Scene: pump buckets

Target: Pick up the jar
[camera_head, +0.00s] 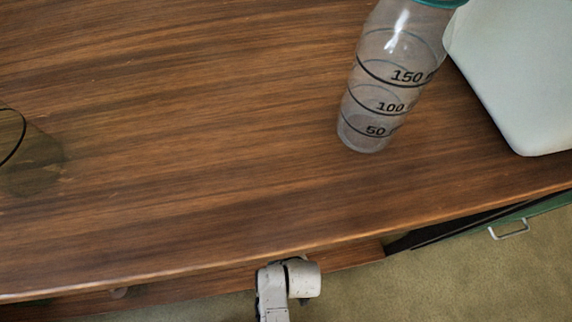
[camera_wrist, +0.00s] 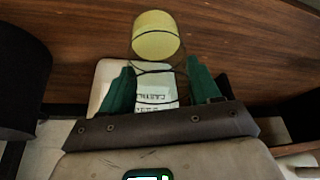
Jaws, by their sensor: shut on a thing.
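In the wrist view, the jar is a clear jar (camera_wrist: 153,82) with dark ring lines and a pale yellow round end (camera_wrist: 156,44). It stands between the two green fingers of my gripper (camera_wrist: 160,76), which is shut on it. My gripper is not in the head view. At that view's left edge, a see-through olive shape (camera_head: 25,160) with a dark curved line is cut off; I cannot tell if it is the same jar.
A clear bottle (camera_head: 385,80) with a teal top and measuring marks stands on the wooden table (camera_head: 200,130). A pale container (camera_head: 520,75) is right of it. The table's middle is clear. A green drawer front with a handle (camera_head: 508,230) shows below the edge.

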